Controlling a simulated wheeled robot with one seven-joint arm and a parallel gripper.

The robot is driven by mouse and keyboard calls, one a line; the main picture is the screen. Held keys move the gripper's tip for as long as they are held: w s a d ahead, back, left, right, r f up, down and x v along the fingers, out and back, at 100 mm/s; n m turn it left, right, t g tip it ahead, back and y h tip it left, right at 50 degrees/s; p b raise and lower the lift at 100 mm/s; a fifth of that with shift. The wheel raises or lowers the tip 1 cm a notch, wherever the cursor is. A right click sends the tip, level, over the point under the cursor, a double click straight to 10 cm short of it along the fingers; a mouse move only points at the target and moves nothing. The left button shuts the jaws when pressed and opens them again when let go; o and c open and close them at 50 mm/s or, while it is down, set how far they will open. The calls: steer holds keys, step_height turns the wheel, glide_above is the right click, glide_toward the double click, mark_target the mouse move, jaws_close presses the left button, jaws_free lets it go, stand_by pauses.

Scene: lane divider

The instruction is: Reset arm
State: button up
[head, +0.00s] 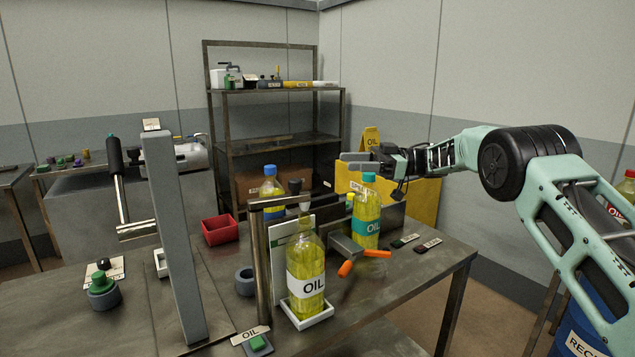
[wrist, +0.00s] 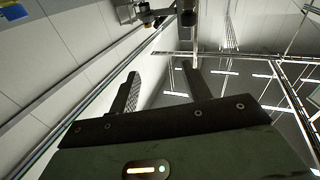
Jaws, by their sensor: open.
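My arm (head: 595,215) reaches in from the right of the head view. My gripper (head: 352,162) is raised above the workbench and points left, with its jaws apart. In the wrist view my gripper (wrist: 160,75) shows two dark fingers spread wide with nothing between them. Beyond them are only wall, ceiling and lights. A yellow oil bottle with a teal cap (head: 367,215) stands on the bench just below my gripper, apart from it as far as I can tell.
Another oil bottle (head: 306,280) stands in a white tray (head: 308,318) by a metal frame (head: 263,265). An orange-handled tool (head: 345,268) lies beside it. A red bin (head: 220,230) and a grey post (head: 175,240) are further left. A shelf (head: 275,140) stands behind.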

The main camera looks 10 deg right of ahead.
steer(key=w+d+r+m+t+h, duration=0.3)
steer(key=w+r+m+t, duration=0.4)
steer(key=t, duration=0.7)
steer(key=s+d+f+m+t+h, duration=0.2)
steer(key=s+d+f+m+h, duration=0.4)
steer(key=d+m+h, duration=0.4)
steer(key=s+d+f+m+g+h, duration=0.1)
steer(key=s+f+g+h, duration=0.2)
steer(key=s, duration=0.5)
steer(key=s+d+f+m+g+h, duration=0.1)
steer(key=s+f+g, duration=0.1)
steer(key=s+f, duration=0.5)
steer(key=s+d+f+g+h, duration=0.1)
steer(key=s+f+g+h, duration=0.15)
steer(key=s, duration=0.65)
steer(key=s+f+g, duration=0.4)
steer(key=s, duration=0.7)
steer(key=s+a+r+n+g, duration=0.1)
steer(key=s+a+n, duration=0.2)
steer(key=s+a, duration=0.4)
steer(key=s+a+n+g+y, duration=0.1)
steer(key=s+a+n+g, duration=0.1)
steer(key=s+a+n, duration=0.2)
steer(key=s+a, duration=0.3)
steer(key=a, duration=0.5)
steer(key=shift+s+r, duration=0.35)
steer(key=shift+r, duration=0.05)
